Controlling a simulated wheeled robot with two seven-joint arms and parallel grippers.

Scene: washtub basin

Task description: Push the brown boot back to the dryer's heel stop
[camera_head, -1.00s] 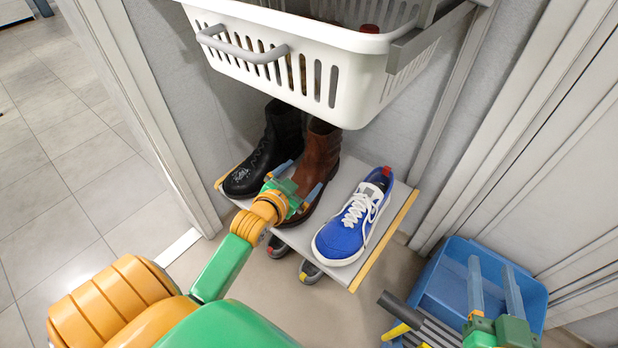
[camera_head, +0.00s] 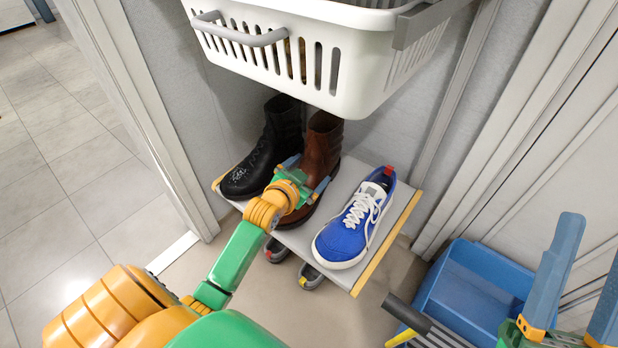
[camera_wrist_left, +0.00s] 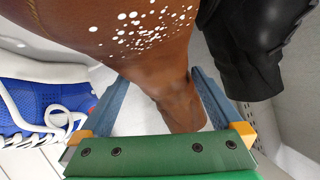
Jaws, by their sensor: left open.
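The brown boot (camera_head: 322,150) stands on the grey dryer board (camera_head: 296,236) between a black boot (camera_head: 272,150) and a blue sneaker (camera_head: 350,228). Its shaft is at the back, its toe towards me. My left gripper (camera_head: 306,180) is open over the boot's front, one finger on each side; contact is unclear. In the left wrist view the brown boot (camera_wrist_left: 130,42) fills the top and runs between the fingers (camera_wrist_left: 160,88). I cannot make out the heel stop; the boots and basket cover the back. My right gripper (camera_head: 580,285) is open and empty at the far right.
A white laundry basket (camera_head: 350,75) hangs just above the boot shafts. A blue bin (camera_head: 470,290) stands on the floor at the right, with a dark-handled tool (camera_head: 407,313) beside it. Small dark shoe-like tips show under the board. Walls close in at both sides.

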